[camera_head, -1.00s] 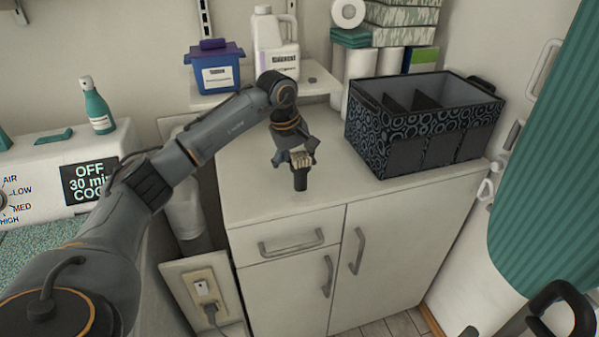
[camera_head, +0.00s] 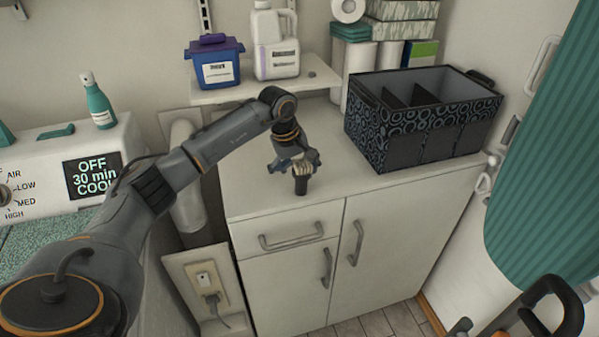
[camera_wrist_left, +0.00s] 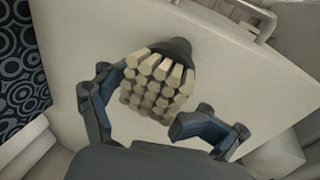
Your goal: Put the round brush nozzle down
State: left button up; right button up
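The round brush nozzle (camera_head: 301,184) has pale bristles and a dark neck. It is upright on the white cabinet top (camera_head: 250,190), bristles up and neck down, and its foot appears to touch the surface. My left gripper (camera_head: 295,163) is right above it. In the left wrist view, the left gripper's fingers (camera_wrist_left: 148,100) are spread on either side of the bristles of the nozzle (camera_wrist_left: 158,82), and look open with a gap on the right side. Whether the left fingertip touches the bristles is hard to tell. My right gripper is out of view.
A dark patterned organizer bin (camera_head: 425,140) with dividers stands to the right on the cabinet top. Behind are a shelf with a blue tub (camera_head: 217,72) and a white jug (camera_head: 277,50), plus rolls and boxes (camera_head: 395,45). The cabinet top's front is clear.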

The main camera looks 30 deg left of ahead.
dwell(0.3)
pick_arm(q)
jog(key=shift+r, duration=0.5)
jog(key=b+v, duration=0.3)
jog(key=v, duration=0.6)
jog(key=shift+s+a+r, duration=0.1)
jog(key=shift+s+r, duration=0.1)
jog(key=shift+r, duration=0.15)
jog(key=shift+v, duration=0.8)
jog(key=shift+f, duration=0.1)
